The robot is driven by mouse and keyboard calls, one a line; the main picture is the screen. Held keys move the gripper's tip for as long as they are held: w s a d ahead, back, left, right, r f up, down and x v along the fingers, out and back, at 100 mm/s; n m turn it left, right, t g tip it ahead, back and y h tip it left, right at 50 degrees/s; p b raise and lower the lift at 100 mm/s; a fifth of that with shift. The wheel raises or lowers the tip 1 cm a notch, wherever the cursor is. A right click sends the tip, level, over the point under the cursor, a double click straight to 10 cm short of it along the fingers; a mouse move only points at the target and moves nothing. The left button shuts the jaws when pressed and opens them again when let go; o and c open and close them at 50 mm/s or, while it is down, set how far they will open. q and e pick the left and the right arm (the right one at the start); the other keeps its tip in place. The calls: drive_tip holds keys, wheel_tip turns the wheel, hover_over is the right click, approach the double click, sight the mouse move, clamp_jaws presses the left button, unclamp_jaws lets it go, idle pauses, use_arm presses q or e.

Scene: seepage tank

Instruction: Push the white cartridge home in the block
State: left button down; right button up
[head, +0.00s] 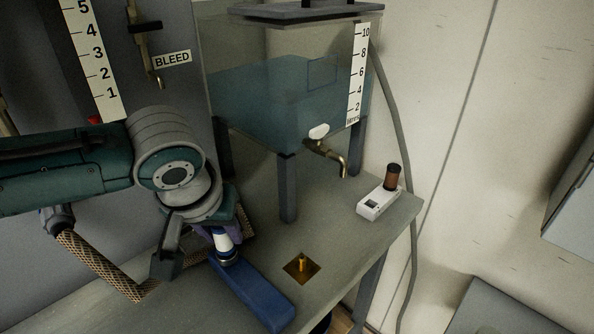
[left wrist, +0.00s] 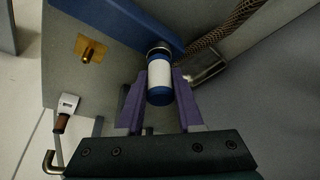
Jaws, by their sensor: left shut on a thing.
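My right gripper is not in view.
A brass fitting (head: 301,266) stands right of the block. A white device with a brown cylinder (head: 379,203) sits near the bench's right edge. The water tank (head: 285,100) with a tap (head: 328,153) stands behind. A braided hose (head: 100,268) lies left of the block.

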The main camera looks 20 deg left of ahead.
use_arm(q)
drive_tip(key=shift+f, duration=0.15)
drive_tip(key=shift+c, duration=2.3)
unclamp_jaws()
drive_tip(key=v, duration=1.2)
